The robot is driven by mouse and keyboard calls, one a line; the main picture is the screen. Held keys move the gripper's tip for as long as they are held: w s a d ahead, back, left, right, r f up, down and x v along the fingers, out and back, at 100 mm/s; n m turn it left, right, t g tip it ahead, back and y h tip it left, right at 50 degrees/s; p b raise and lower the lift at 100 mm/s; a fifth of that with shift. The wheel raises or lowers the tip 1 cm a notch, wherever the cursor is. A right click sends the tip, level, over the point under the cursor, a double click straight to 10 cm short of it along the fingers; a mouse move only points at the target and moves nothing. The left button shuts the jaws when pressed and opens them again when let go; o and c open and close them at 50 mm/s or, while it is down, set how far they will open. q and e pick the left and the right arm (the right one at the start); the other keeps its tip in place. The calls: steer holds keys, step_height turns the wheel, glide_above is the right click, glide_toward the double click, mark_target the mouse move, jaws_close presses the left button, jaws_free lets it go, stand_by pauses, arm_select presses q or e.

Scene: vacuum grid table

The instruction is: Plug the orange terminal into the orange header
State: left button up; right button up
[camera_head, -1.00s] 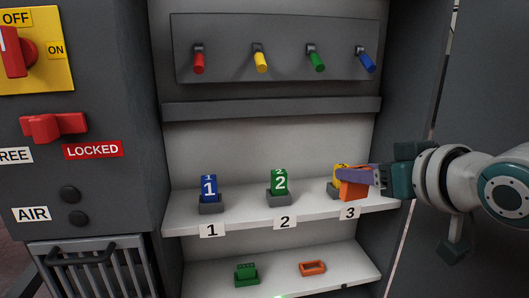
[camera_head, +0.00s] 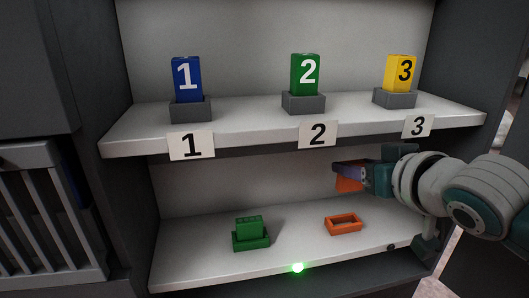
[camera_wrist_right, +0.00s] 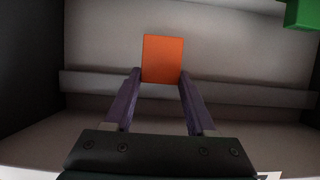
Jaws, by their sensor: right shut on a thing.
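The orange header (camera_head: 343,224) is a hollow rectangular frame on the lower shelf, right of the middle. My right gripper (camera_head: 345,172) is above it and a little behind, below the upper shelf. It is shut on the orange terminal (camera_head: 349,184), which is partly hidden by the purple fingers in the head view. In the right wrist view the orange terminal (camera_wrist_right: 163,58) is a plain block between the two fingertips of the gripper (camera_wrist_right: 159,80). The terminal is apart from the header. My left gripper is in neither view.
A green terminal (camera_head: 249,225) sits in a green header (camera_head: 251,242) left of the orange header. A green light (camera_head: 297,267) glows on the front edge of the lower shelf (camera_head: 200,263). The upper shelf (camera_head: 246,120) holds blue, green and yellow numbered blocks in grey sockets.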

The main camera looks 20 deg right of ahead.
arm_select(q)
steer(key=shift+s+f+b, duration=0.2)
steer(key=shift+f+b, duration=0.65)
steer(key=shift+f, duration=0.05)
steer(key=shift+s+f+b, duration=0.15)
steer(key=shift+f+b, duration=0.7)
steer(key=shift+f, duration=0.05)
arm_select(e)
glide_above(348, 226)
steer(key=shift+f, duration=2.85)
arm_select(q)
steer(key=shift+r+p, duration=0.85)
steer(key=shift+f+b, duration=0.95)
arm_select(e)
steer(key=shift+f, duration=1.45)
steer(key=o, duration=1.4)
arm_select(q)
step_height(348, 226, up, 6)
steer(key=p, duration=0.6)
arm_select(e)
steer(key=v, duration=1)
